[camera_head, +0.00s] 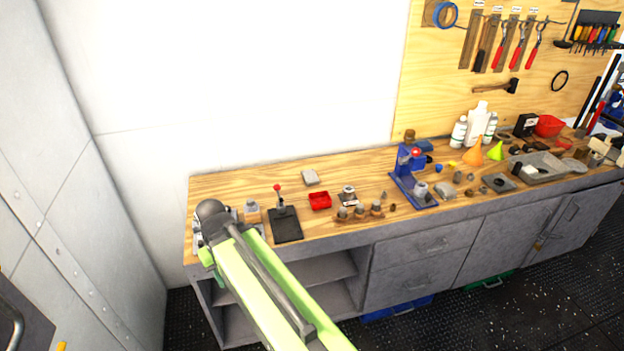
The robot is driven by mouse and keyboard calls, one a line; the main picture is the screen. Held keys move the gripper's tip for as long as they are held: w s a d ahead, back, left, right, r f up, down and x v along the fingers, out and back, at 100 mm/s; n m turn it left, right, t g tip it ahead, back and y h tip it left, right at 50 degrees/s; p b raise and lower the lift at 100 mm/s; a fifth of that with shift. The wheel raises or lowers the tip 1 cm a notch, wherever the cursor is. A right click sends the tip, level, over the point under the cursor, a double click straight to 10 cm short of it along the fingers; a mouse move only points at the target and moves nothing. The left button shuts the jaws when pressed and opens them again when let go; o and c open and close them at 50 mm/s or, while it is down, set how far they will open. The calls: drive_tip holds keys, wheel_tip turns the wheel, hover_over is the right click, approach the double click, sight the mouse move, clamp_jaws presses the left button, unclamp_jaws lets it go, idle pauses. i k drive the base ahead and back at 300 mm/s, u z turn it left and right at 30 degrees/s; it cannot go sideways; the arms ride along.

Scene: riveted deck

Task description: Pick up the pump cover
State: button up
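I cannot say for certain which item is the pump cover. One candidate is a small light grey block (311,177) lying alone near the back of the wooden bench. Another is a dark grey plate with a round centre (498,183) on the right half of the bench. My green and grey arm reaches up from the bottom to the bench's left end. My gripper is mostly hidden behind the arm's dark end joint, so its fingers cannot be made out. Both candidates lie well to the right of it, and it touches neither.
Near the arm stand a black plate with a red-knobbed lever (285,224), a red tray (320,200) and a wooden holder with metal parts (360,212). A blue press (411,178) stands mid-bench. Bottles, cones and trays crowd the right. The left back strip is fairly clear.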

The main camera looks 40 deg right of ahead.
sight(310, 177)
drive_tip(key=z, duration=0.05)
drive_tip(key=i, duration=0.9)
drive_tip(key=u, duration=0.05)
